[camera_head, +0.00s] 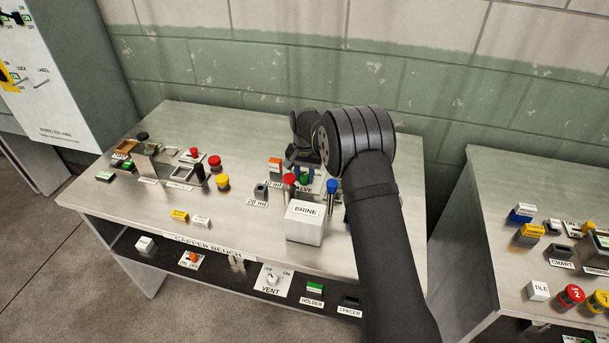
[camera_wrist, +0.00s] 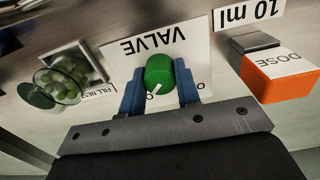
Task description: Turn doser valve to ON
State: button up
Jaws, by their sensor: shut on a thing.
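The doser valve is a round green knob (camera_wrist: 158,70) with a white pointer line, on a white plate (camera_wrist: 190,45) labelled VALVE, upside down in the wrist view. The pointer slants toward the picture's lower left. The position words on the plate are mostly hidden by the fingers; only parts of letters show. My gripper (camera_wrist: 160,92) has its blue fingers on both sides of the knob and is shut on it. In the head view the knob (camera_head: 304,173) shows small and green under my wrist, partly covered by my arm.
Beside the plate are an orange DOSE block (camera_wrist: 281,75) on a grey base, and a glass of green balls (camera_wrist: 62,80) near the FILL NEST label. In the head view a white BRINE box (camera_head: 305,226) and red (camera_head: 289,180) and blue (camera_head: 332,186) knobbed posts stand close by.

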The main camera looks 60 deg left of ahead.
aim_at(305, 174)
jog(key=o, duration=1)
notch_tip(305, 174, up, 18)
jog(key=shift+f, duration=0.25)
notch_tip(305, 174, down, 18)
jog(key=shift+r, duration=0.25)
dwell(0.5)
